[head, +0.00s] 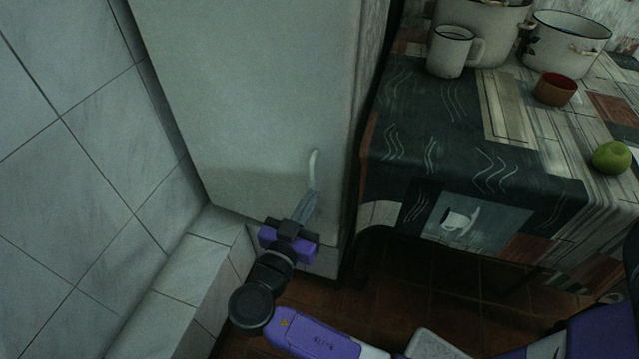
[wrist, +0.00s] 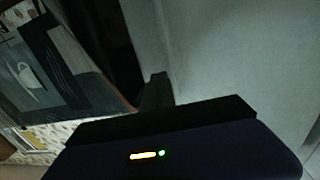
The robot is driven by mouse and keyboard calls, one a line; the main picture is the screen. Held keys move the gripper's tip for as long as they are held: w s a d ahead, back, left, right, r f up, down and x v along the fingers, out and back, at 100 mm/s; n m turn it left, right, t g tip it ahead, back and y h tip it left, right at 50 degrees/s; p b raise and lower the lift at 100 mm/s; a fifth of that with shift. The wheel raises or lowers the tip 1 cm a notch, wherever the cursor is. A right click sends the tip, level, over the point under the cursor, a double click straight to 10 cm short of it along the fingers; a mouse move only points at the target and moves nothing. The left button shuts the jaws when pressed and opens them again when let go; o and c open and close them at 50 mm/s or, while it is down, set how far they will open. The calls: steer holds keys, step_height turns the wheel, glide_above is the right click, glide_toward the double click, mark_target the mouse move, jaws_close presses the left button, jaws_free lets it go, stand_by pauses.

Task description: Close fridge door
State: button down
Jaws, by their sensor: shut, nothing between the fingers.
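The fridge (head: 250,100) stands at the upper middle of the head view, a pale grey upright box. Its front looks flush with its sides, and I see no open gap or interior. A light curved handle (head: 313,168) is near the front's lower right. My gripper (head: 308,205) is shut and empty just below the handle, at the fridge front. I cannot tell whether it touches. In the wrist view the shut fingers (wrist: 157,88) point at the pale fridge surface (wrist: 235,60), which fills the right side.
A table with a patterned cloth (head: 430,140) stands right of the fridge, bearing a white mug (head: 450,52), pots (head: 565,45), a red-brown cup (head: 555,89) and a green apple (head: 611,157). A tiled wall (head: 60,180) and ledge (head: 190,275) bound the left. A dark gap separates fridge and table.

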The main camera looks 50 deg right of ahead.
mark_target(325, 174)
steer(key=shift+x, duration=2.85)
steer(key=shift+d+b, duration=0.1)
steer(key=shift+b, duration=0.2)
